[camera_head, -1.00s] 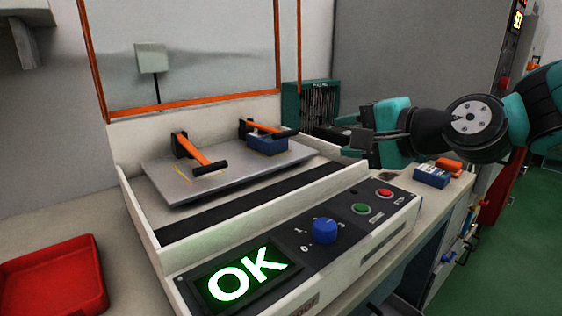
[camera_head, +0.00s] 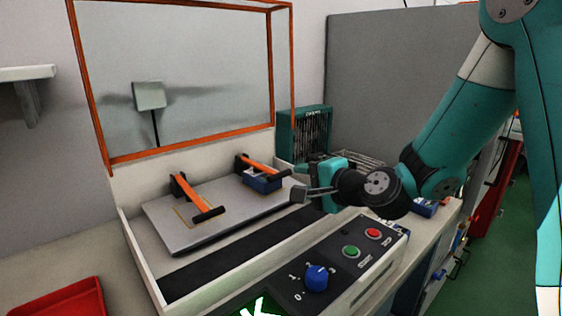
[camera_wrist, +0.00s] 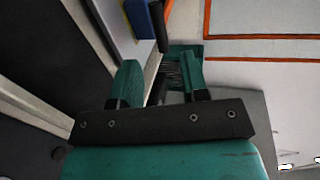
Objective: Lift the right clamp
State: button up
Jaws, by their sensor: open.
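The right clamp (camera_head: 258,166) has an orange lever with a black handle and lies lowered over a blue block (camera_head: 262,184) on the grey plate (camera_head: 190,236). My gripper (camera_head: 304,183) is open and empty, just right of the black handle, its fingers pointing left toward it. In the wrist view the black handle (camera_wrist: 157,22) shows beyond the gap between the teal fingers of my gripper (camera_wrist: 160,78), and the blue block (camera_wrist: 139,17) is beside it. The left clamp (camera_head: 194,196), also orange and black, is lowered on the plate with no block visible under it.
An orange-framed clear cover (camera_head: 273,70) stands raised behind the plate. The front panel has a blue knob (camera_head: 317,278), a green button (camera_head: 351,252) and a red button (camera_head: 373,233). A red tray (camera_head: 60,300) is at lower left. A green vented box (camera_head: 303,130) stands behind my gripper.

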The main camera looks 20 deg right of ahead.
aim_at(283, 176)
jog(key=p+x, duration=0.1)
jog(key=x, duration=0.7)
jog(key=shift+w, duration=0.15)
grip_shut()
